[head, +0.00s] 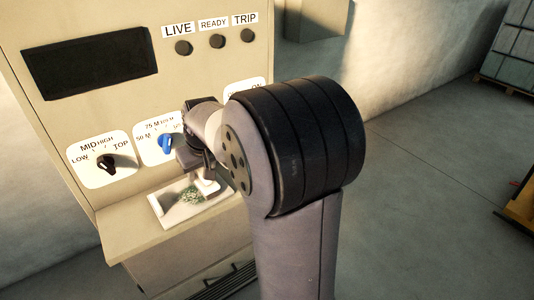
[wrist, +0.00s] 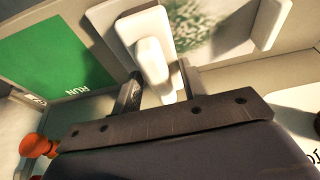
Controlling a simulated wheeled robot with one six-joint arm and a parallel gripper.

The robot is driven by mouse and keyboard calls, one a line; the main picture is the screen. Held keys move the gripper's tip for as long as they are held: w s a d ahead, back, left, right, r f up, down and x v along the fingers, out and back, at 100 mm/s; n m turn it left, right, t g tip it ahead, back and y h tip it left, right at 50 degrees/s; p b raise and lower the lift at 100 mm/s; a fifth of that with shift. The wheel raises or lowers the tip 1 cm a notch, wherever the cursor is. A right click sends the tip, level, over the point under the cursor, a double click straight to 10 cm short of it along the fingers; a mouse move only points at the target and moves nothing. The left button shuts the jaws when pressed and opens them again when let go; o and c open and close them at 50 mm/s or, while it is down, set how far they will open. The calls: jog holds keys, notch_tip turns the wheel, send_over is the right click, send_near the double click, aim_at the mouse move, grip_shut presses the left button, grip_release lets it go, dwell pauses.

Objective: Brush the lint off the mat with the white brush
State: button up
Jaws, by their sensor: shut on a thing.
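The white brush (wrist: 152,66) is between the two fingers of my gripper (wrist: 162,86) in the wrist view, and the gripper is shut on its handle. The brush's wide head lies beyond the fingers, over the left part of the pale mat (wrist: 197,55). I cannot tell whether it touches the mat. Green speckled lint (wrist: 197,22) lies on the mat, to the right of the brush head. In the head view, the mat (head: 167,207) lies on the ledge with the lint (head: 191,194) near its middle. The brush (head: 208,187) shows just right of the lint, below my gripper.
A beige panel with a black knob (head: 105,161) and a blue knob (head: 165,143) rises behind the ledge (head: 150,239). The wrist view shows a green RUN plate (wrist: 55,62), an orange-red knob (wrist: 36,146) and a white block (wrist: 272,22) at the mat's right.

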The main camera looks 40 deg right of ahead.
jog(key=shift+s+a+f, duration=0.1)
jog(key=shift+s+a, duration=0.05)
jog(key=shift+a, duration=1.95)
jog(key=shift+s+a+f, duration=0.1)
jog(key=shift+a, duration=2)
jog(key=shift+w+d+r, duration=0.1)
jog(key=shift+d+r, duration=0.05)
jog(key=shift+d, duration=1.35)
jog(key=shift+d+f, duration=0.2)
jog(key=shift+d, duration=2)
jog(key=shift+w+d+r+p, duration=0.15)
jog(key=shift+d+p, duration=0.05)
jog(key=shift+d, duration=0.9)
jog(key=shift+w+d+r+p, duration=0.1)
jog(key=shift+d+p, duration=0.05)
jog(key=shift+d, duration=0.9)
jog(key=shift+a, duration=0.1)
jog(key=shift+s+a+f, duration=0.1)
jog(key=shift+a+f, duration=0.05)
jog(key=shift+a, duration=1.3)
jog(key=shift+s+a, duration=0.1)
jog(key=shift+a, duration=1.35)
jog(key=shift+s+a+f, duration=0.1)
jog(key=shift+a, duration=1.4)
